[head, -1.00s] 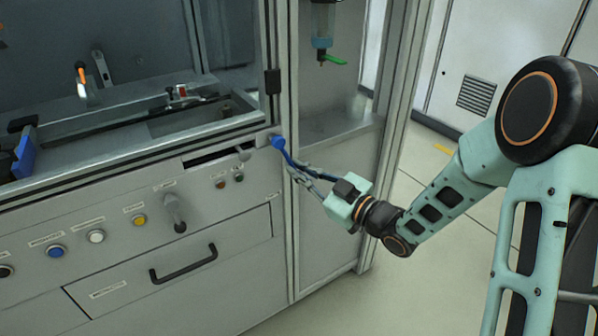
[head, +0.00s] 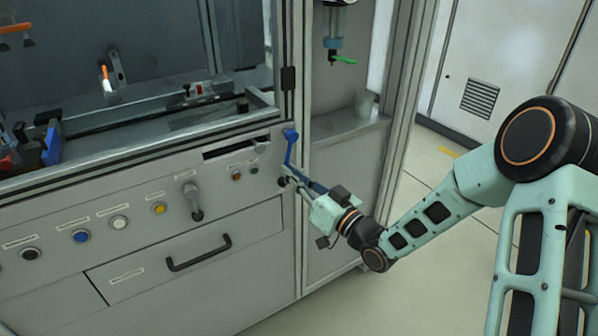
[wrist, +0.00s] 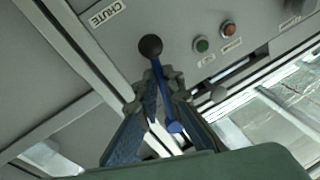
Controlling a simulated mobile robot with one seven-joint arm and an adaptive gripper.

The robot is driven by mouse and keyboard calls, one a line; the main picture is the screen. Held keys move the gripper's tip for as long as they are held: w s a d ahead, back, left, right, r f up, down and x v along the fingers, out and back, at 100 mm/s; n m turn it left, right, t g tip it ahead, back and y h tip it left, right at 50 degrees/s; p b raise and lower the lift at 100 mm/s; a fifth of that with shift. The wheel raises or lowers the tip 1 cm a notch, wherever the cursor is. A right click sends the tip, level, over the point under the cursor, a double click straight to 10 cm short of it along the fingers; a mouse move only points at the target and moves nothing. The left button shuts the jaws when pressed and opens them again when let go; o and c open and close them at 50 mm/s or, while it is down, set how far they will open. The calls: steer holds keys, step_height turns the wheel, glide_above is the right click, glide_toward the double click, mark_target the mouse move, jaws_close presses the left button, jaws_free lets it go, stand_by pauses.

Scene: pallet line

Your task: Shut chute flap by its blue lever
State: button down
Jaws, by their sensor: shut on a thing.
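The blue lever (head: 289,150) is on the grey cabinet's front panel at its right corner. In the wrist view my fingers (wrist: 160,82) lie on either side of the blue shaft (wrist: 163,98). A label reading CHUTE (wrist: 106,16) is near the knob. A dark slot (head: 236,147) is left of the lever; I cannot tell which part is the flap.
A green and an orange button (wrist: 228,29) sit beside the lever. A grey handle (head: 194,201), several coloured buttons and a drawer with a black handle (head: 199,254) are to the left. The floor at right is clear.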

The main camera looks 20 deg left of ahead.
steer(key=shift+s+a+r+m, duration=0.1)
steer(key=shift+s+a+m, duration=0.25)
steer(key=shift+m, duration=0.35)
steer(key=shift+s+a+r+m, duration=0.1)
steer(key=shift+s+a+m, duration=0.1)
steer(key=shift+s+m, duration=0.35)
steer(key=shift+w+m+t, duration=0.1)
steer(key=shift+m+t, duration=0.15)
steer(key=shift+t, duration=0.15)
steer(key=c, duration=2.1)
jaws_free()
steer(key=shift+a, duration=0.1)
steer(key=shift+r, duration=0.1)
steer(key=v, duration=1.2)
